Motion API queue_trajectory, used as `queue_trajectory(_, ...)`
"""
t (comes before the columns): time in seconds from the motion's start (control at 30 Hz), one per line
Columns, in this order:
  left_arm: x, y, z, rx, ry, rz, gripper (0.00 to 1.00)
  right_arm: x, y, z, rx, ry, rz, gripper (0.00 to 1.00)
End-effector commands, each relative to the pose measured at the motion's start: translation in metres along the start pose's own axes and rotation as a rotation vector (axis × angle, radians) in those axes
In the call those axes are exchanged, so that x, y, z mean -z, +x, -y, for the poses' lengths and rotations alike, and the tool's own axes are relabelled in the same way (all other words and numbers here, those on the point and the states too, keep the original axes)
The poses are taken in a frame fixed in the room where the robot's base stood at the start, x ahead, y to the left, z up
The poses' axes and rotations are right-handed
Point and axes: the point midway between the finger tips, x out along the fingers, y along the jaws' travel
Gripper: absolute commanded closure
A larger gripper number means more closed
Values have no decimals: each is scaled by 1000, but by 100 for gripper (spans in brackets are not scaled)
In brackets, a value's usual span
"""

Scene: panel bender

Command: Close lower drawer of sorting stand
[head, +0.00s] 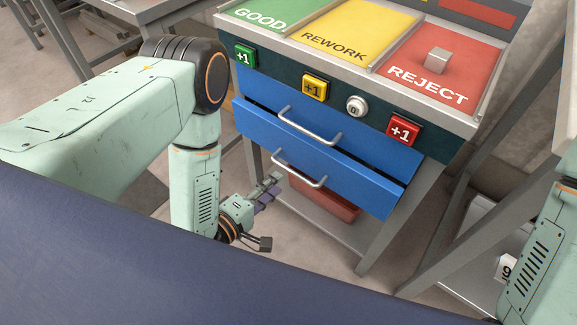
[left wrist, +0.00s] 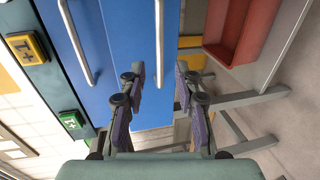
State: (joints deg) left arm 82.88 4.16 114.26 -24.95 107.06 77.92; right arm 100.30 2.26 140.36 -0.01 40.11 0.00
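The sorting stand (head: 468,122) has two blue drawers under its slanted top. The upper drawer (head: 345,143) has a silver bar handle (head: 308,128). The lower drawer (head: 345,187) has its own bar handle (head: 300,172) and appears to stand out somewhat, with a dark gap above its front. My left gripper (head: 268,213) is open and empty, in front of and below the lower drawer. In the left wrist view, the lower handle (left wrist: 160,45) lies beyond and between the open fingertips (left wrist: 160,75), apart from them. My right gripper is out of view.
Green (head: 245,56), yellow (head: 314,88) and red (head: 403,130) buttons sit above the drawers. A grey block (head: 436,60) lies on the reject area. A red bin (head: 325,203) stands on the low shelf. Metal legs flank the stand.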

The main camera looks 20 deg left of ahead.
Motion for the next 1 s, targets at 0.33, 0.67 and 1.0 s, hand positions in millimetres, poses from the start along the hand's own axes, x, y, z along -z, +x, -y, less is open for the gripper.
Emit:
queue_trajectory(0.33,-4,50,1,-4,7,1,67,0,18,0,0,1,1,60)
queue_trajectory(0.67,-2,77,0,-1,5,-1,67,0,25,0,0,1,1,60)
queue_trajectory(1.0,0,77,0,0,5,-2,77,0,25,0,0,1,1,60)
